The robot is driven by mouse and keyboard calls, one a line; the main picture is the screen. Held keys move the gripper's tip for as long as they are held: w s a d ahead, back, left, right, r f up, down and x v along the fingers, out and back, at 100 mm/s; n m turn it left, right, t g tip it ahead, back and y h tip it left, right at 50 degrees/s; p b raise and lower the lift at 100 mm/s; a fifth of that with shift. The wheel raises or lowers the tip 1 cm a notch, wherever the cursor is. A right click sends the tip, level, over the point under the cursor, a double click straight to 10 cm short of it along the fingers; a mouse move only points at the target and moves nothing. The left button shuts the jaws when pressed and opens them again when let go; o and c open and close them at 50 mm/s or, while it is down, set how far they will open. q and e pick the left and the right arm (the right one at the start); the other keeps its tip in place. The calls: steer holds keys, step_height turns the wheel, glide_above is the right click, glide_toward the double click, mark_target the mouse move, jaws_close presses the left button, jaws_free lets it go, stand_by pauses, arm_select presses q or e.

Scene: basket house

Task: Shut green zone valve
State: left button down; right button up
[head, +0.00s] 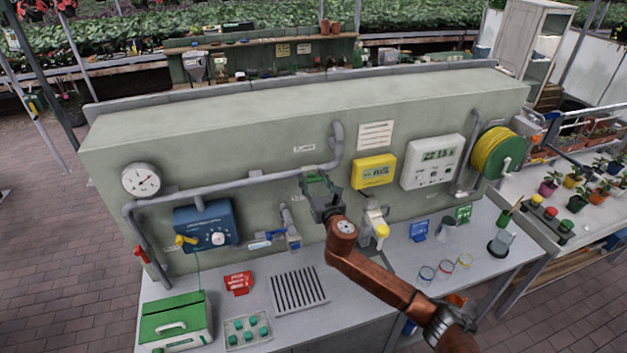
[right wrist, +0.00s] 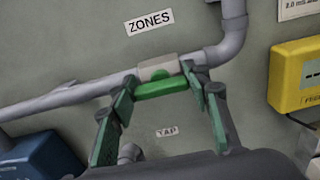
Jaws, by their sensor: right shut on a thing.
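The green zone valve handle (right wrist: 162,88) shows in the right wrist view, just below a pale block on the grey pipe (right wrist: 75,98). The handle lies nearly level, roughly along the pipe, under the "ZONES" label (right wrist: 149,22). My right gripper (right wrist: 160,84) has one finger at each end of the handle and is shut on it. In the head view my right gripper (head: 316,180) is up against the wall panel at the pipe and hides most of the valve. My left gripper is not in view.
A blue box (head: 208,228) with a dial is left of the gripper, and a yellow unit (head: 373,171) is right. A tap with a blue handle (head: 260,245) sits below. The bench holds a green case (head: 174,322), a red sign (head: 238,283) and several small cups.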

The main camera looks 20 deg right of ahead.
steer(key=shift+m, duration=0.3)
steer(key=m, duration=0.3)
steer(key=shift+d+m, duration=0.1)
steer(key=shift+m, duration=0.3)
steer(key=m, duration=0.4)
steer(key=shift+f+m, duration=0.1)
steer(key=shift+m, duration=0.2)
steer(key=m, duration=0.4)
steer(key=shift+f, duration=0.1)
steer(key=m, duration=0.4)
steer(key=shift+d+m, duration=0.1)
steer(key=shift+m, duration=0.2)
steer(key=shift+f, duration=0.1)
steer(key=o, duration=1.2)
steer(key=shift+c, duration=0.2)
